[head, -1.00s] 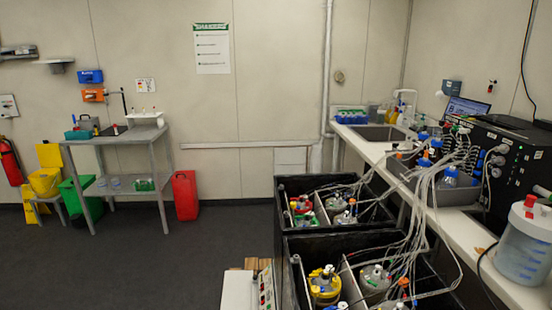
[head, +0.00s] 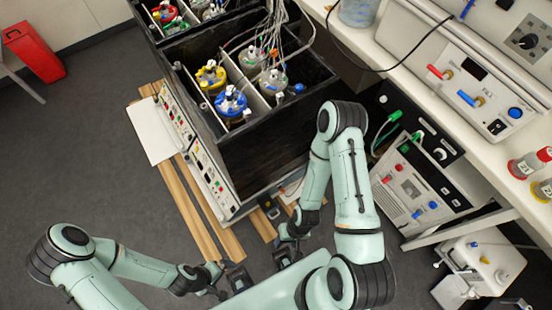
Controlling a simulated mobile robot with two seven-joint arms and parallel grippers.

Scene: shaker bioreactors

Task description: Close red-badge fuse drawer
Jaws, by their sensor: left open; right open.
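I cannot clearly make out a red-badge fuse drawer in the head view. The black shaker bioreactor (head: 270,150) stands in the middle, with white control panels (head: 210,175) along its left side. A small dark part (head: 268,206) sits low at its near end; I cannot tell if it is a drawer. My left gripper (head: 238,279) is open and empty at the bottom, short of the shaker's near end. My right gripper (head: 286,254) is open and empty just right of it, slightly closer to the shaker. My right arm hides part of the shaker's near right corner.
Wooden slats (head: 205,215) lie under the shaker. Vessels with blue (head: 231,103) and yellow (head: 211,76) tops stand in it, with tubes above. A white bench (head: 450,120) with instruments borders the right. A white-fronted instrument (head: 410,190) stands below it.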

